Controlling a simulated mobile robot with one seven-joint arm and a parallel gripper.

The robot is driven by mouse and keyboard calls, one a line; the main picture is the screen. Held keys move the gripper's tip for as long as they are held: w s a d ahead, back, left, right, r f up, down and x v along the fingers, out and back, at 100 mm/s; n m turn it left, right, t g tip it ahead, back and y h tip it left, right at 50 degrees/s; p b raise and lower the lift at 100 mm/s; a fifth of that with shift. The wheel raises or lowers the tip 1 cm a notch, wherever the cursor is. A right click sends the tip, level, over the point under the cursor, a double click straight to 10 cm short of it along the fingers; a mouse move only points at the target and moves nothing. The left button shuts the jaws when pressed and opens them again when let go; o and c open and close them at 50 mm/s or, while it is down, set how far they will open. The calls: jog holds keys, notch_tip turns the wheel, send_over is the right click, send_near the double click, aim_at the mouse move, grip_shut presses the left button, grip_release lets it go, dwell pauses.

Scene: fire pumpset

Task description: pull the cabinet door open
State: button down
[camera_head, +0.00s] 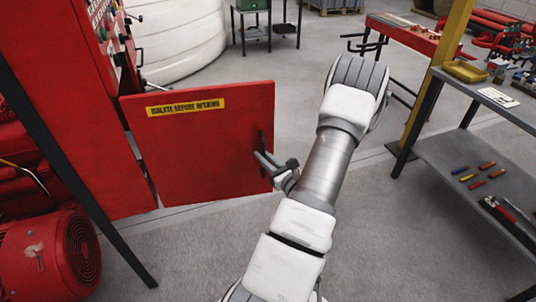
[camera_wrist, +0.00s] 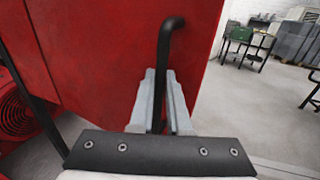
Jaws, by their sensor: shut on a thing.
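The cabinet door (camera_head: 195,150) is a red panel with a yellow warning label (camera_head: 185,108). It stands swung out from the red cabinet (camera_head: 75,60) at the left in the head view. In the wrist view the door (camera_wrist: 125,45) fills the upper left. A black bar handle (camera_wrist: 170,40) is near the door's free edge. My gripper (camera_wrist: 160,85) is shut on this handle, with one grey finger on each side of it. In the head view my gripper (camera_head: 268,165) is at the door's right edge, partly hidden by my wrist.
A red motor (camera_head: 45,255) and a black post stand at the lower left. A workbench shelf (camera_head: 480,165) with tools and a yellow post (camera_head: 452,35) are at the right. The grey floor (camera_head: 400,245) between the door and the workbench is clear.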

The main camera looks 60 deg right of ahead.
jog(key=shift+s+a, duration=0.15)
jog(key=shift+a, duration=0.25)
jog(key=c, duration=0.9)
grip_release()
jog(key=shift+s, duration=0.1)
jog(key=p+v, duration=0.1)
jog(key=v, duration=1.6)
jog(key=shift+s, duration=0.15)
jog(key=shift+a+r, duration=0.1)
